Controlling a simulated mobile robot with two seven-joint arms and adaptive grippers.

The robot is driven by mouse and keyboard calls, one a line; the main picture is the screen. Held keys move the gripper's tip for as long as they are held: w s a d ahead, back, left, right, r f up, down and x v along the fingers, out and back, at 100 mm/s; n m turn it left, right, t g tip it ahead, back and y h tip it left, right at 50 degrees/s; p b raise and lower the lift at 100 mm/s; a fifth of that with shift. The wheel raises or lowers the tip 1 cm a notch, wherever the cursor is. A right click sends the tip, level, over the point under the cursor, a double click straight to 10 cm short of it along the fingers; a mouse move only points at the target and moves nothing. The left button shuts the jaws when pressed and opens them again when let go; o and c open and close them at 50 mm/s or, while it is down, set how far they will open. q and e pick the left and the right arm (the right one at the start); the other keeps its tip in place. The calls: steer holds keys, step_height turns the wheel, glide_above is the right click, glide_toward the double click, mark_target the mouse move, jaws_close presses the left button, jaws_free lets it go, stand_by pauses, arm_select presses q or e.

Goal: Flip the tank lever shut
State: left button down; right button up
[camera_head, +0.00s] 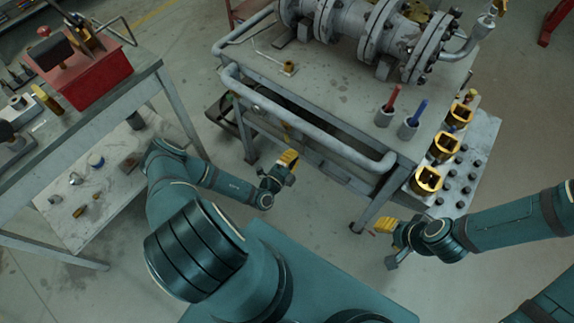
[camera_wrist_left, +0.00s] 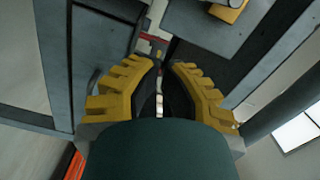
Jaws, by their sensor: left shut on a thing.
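My left gripper (camera_head: 287,161) is low in front of the metal cart, near its front legs. In the left wrist view, its yellow ribbed fingers (camera_wrist_left: 160,85) are close together around a thin pale piece (camera_wrist_left: 159,103). This piece appears to be the tank lever, but most of it is hidden between the fingers. A small red and white part (camera_wrist_left: 153,39) shows just beyond the fingertips. The tank itself cannot be made out clearly. My right gripper (camera_head: 389,236) is at the cart's right front corner, apart from the left one, and its jaw state is unclear.
The cart's front rail (camera_head: 310,121) runs above and beside my left gripper. A flanged pipe valve (camera_head: 365,30) lies on the cart. Gold sockets (camera_head: 428,180) stand at its right edge. A workbench (camera_head: 60,130) with a red toolbox (camera_head: 85,75) is at left.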

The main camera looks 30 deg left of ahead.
mark_target(286, 134)
arm_select(q)
steer(key=w, duration=0.1)
steer(key=w+a, duration=0.1)
steer(key=w+a+b, duration=0.1)
steer(key=w, duration=0.1)
steer(key=shift+a+f, duration=0.2)
steer(key=shift+f, duration=0.2)
steer(key=shift+w+a+f, duration=0.1)
steer(key=shift+w+a, duration=0.05)
steer(key=shift+a, duration=0.45)
arm_select(e)
steer(key=shift+w+f, duration=0.15)
steer(key=shift+f, duration=0.65)
